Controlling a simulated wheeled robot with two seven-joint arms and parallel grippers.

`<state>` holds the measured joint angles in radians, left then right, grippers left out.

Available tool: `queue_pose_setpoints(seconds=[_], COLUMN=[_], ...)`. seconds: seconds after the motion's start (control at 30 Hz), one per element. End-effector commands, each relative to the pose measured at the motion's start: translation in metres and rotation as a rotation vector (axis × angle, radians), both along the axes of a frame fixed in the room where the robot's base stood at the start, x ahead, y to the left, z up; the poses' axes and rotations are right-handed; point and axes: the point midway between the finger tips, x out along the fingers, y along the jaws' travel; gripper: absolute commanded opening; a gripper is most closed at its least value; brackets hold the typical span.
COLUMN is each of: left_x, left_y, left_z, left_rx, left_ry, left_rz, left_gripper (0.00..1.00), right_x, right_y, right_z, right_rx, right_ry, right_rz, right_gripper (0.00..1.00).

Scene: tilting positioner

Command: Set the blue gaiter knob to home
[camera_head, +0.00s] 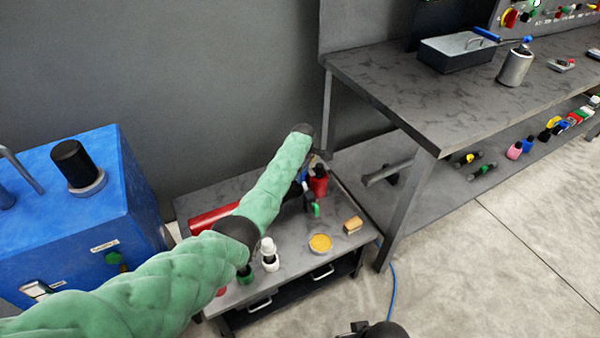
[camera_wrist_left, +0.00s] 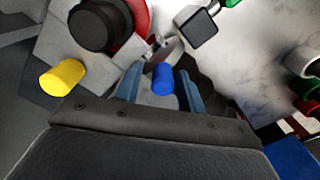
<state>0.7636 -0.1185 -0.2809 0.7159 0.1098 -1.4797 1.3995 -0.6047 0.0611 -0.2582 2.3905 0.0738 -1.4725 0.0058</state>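A blue cylindrical knob (camera_wrist_left: 163,80) shows in the left wrist view, between the two fingers of my left gripper (camera_wrist_left: 160,88). The fingers are apart, with a gap on each side of the knob, so the gripper appears open. Whether either finger touches the knob is not clear. In the head view my left gripper (camera_head: 318,156) is at the far end of the small cart, above a cluster of coloured parts. Something blue (camera_head: 303,174) shows there, partly hidden by my arm. A dark part at the bottom edge may be my right gripper; its fingers cannot be made out.
Near the knob are a yellow cylinder (camera_wrist_left: 63,78), a black round cap (camera_wrist_left: 100,25) on a red disc and a black-ended lever (camera_wrist_left: 196,27). The cart (camera_head: 290,290) also holds a yellow round dish (camera_head: 320,243) and a sponge-like block (camera_head: 353,225). A workbench (camera_head: 400,100) stands right.

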Motion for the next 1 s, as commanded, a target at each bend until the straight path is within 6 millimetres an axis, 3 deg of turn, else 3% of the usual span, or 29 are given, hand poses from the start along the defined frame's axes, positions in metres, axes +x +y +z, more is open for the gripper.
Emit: queue_pose_setpoints(seconds=[0.27,1.0], left_x=[-0.011,-0.072], left_y=[0.015,0.119], left_z=[0.001,-0.001], left_rx=[0.000,0.001], left_ry=[0.001,0.003], left_rz=[-0.001,0.000], left_gripper=[0.45,0.45], right_x=[0.001,0.000], right_y=[0.001,0.000], right_z=[0.013,0.048], right_rx=[0.001,0.000], right_ry=[-0.002,-0.001], right_rz=[0.000,0.000], right_gripper=[0.83,0.83])
